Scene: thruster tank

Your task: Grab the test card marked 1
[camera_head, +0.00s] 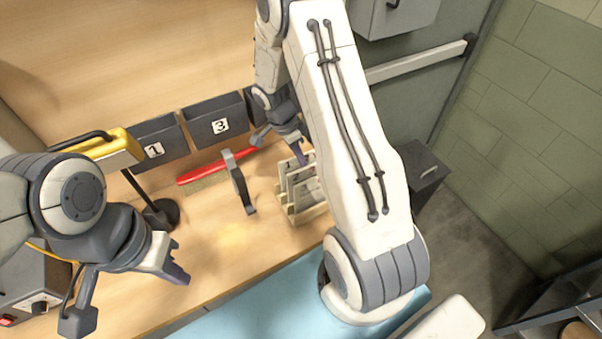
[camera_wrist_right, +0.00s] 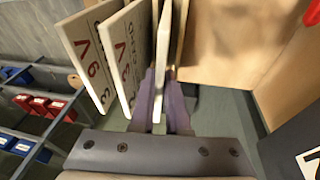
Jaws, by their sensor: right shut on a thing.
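Several white test cards stand in a wooden rack (camera_head: 310,214) on the workbench. The rearmost is the test card marked 1 (camera_head: 289,164); the cards in front overlap it. My right gripper (camera_head: 299,156) is at the top of this card. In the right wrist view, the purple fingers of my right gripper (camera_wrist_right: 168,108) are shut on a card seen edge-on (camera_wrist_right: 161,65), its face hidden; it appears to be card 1. Two cards with red print (camera_wrist_right: 92,60) stand to its left. My left gripper (camera_head: 181,262) is open and empty over the bench's left part.
A red-handled brush (camera_head: 217,165) and an upright dark clamp-like tool (camera_head: 239,182) are left of the rack. Grey bins marked 1 (camera_head: 160,140) and 3 (camera_head: 216,120) line the back. A yellow lamp (camera_head: 112,148) stands at left. The bench's front middle is clear.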

